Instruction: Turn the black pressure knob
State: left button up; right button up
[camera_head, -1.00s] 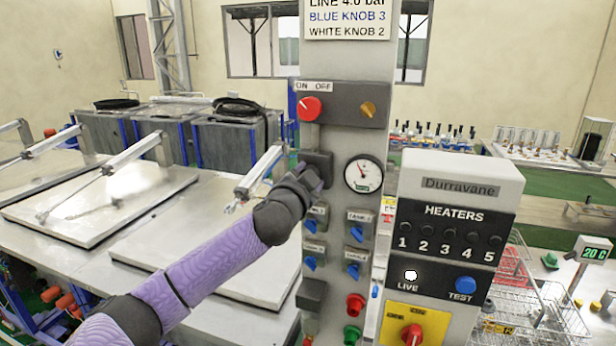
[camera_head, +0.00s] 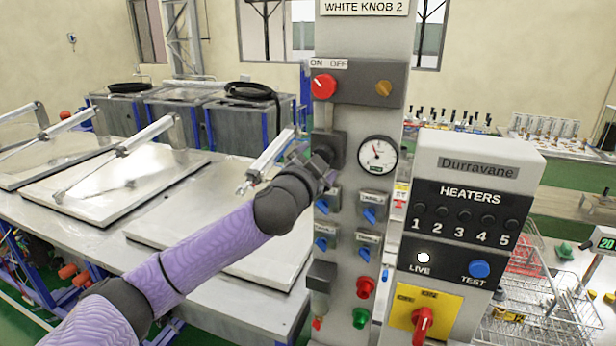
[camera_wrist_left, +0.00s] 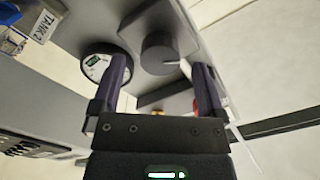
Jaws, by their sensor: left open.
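The black pressure knob (camera_wrist_left: 160,52) is round with a pale pointer line. In the left wrist view it sits between and just beyond my open fingers, with a visible gap to each side. My left gripper (camera_wrist_left: 158,66) is empty. In the head view my left gripper (camera_head: 323,164) is in front of the dark regulator block (camera_head: 330,142) on the grey column, and hides part of it. I cannot tell whether the fingers touch the knob. The round pressure gauge (camera_head: 377,155) is right of the block. My right gripper is not in view.
A red knob (camera_head: 323,87) and an orange knob (camera_head: 384,88) are above on the column. Several blue knobs (camera_head: 369,215) are below. The heater box (camera_head: 470,210) stands close to the right. Flat metal lids (camera_head: 115,185) lie at the left.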

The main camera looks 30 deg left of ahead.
pick_arm(q)
jog(key=b+v, duration=0.2)
jog(key=v, duration=0.5)
